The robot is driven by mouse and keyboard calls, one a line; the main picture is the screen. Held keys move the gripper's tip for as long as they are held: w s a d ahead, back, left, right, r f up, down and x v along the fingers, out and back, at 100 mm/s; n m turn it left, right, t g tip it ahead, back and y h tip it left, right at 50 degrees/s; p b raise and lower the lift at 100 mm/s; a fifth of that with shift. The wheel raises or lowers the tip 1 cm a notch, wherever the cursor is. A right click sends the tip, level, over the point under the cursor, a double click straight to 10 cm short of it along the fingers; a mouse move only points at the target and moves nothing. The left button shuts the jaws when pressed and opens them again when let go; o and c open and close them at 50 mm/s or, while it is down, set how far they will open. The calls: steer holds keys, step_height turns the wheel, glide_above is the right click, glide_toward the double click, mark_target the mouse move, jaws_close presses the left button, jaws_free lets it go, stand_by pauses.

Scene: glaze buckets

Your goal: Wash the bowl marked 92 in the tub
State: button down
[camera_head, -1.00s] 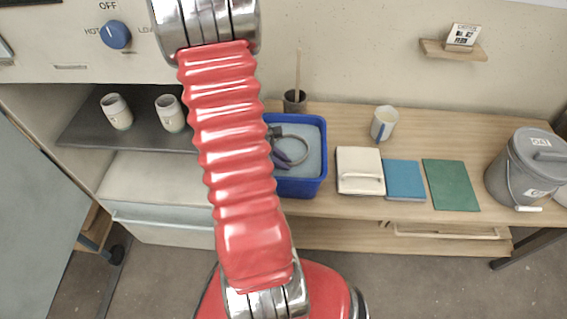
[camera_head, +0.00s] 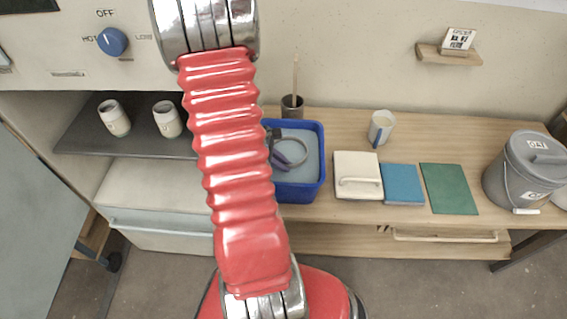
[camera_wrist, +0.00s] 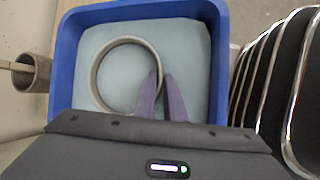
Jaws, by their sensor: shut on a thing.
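A blue tub (camera_head: 323,165) holds pale blue-grey water and stands on the wooden counter, partly behind my arm. It fills much of the wrist view (camera_wrist: 219,60). A round grey-brown bowl (camera_wrist: 97,68) is in the tub, its rim showing as a ring with water-coloured surface inside. In the head view the bowl (camera_head: 304,152) is partly hidden by my wrist. My gripper (camera_wrist: 160,78) is shut on the bowl's right rim, one purple finger inside and one outside. Its fingers also show in the head view (camera_head: 291,160). No number is readable on the bowl.
A dark pot (camera_head: 291,108) with an upright stick stands behind the tub. Right of it are a cream lidded box (camera_head: 357,166), a blue tile (camera_head: 403,183), a green mat (camera_head: 449,188), a white cup (camera_head: 381,122) and a grey bucket (camera_head: 510,180). Two cups (camera_head: 115,122) stand on the left shelf.

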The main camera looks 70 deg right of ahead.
steer(key=shift+a, duration=1.05)
steer(key=shift+d, duration=0.15)
steer(key=shift+d, duration=1.05)
steer(key=shift+a, duration=0.1)
steer(key=shift+a, duration=1.1)
steer(key=shift+d, duration=0.1)
steer(key=shift+d, duration=1.1)
steer(key=shift+a, duration=0.2)
